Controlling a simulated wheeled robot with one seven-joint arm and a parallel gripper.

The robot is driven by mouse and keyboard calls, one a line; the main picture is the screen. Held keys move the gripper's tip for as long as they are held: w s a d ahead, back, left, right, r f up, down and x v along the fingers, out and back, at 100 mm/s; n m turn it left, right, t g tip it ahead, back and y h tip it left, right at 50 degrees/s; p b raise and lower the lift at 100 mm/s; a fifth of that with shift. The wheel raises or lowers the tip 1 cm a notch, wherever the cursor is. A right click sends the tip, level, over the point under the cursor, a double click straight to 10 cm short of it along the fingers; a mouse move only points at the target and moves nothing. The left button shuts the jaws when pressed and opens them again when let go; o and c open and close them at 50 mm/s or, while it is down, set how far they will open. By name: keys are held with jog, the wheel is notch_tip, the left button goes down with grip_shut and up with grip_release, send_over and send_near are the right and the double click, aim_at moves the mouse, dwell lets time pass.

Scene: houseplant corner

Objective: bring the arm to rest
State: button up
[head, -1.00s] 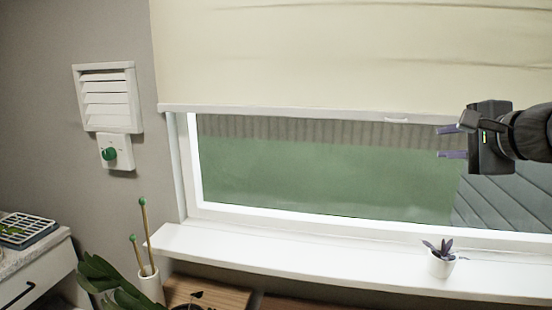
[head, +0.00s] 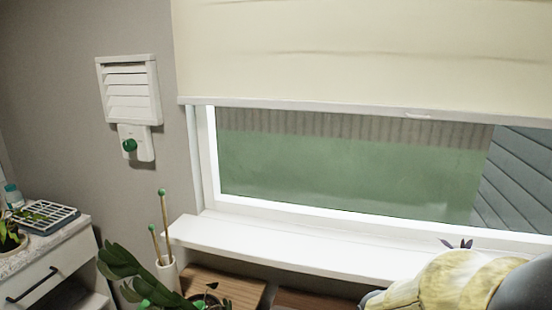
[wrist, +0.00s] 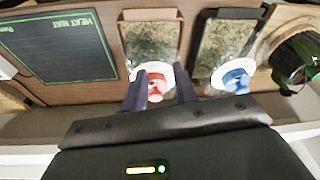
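My gripper (wrist: 160,72) shows in the wrist view with its two dark fingers apart and nothing held between them. A round red-and-white thing (wrist: 156,87) shows in the gap, beyond the fingers on the surface below. In the head view the gripper itself is out of sight. Part of my arm (head: 455,285) fills the lower right corner there, in front of the right part of the sill.
The window sill (head: 300,248) has a small purple plant (head: 458,243) mostly hidden by my arm. A white pot with green-tipped sticks (head: 166,272) stands lower left. The wrist view shows a heat mat (wrist: 55,45), soil trays (wrist: 225,45) and a blue-and-white round thing (wrist: 236,78).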

jog(key=w+p+v, duration=0.2)
jog(key=p+v, duration=1.1)
jog(key=p, duration=0.1)
jog(key=shift+a+r+n, duration=0.25)
jog(key=shift+r+n, duration=0.05)
jog(key=shift+n, duration=0.1)
jog(key=shift+w, duration=0.2)
dwell(1.7)
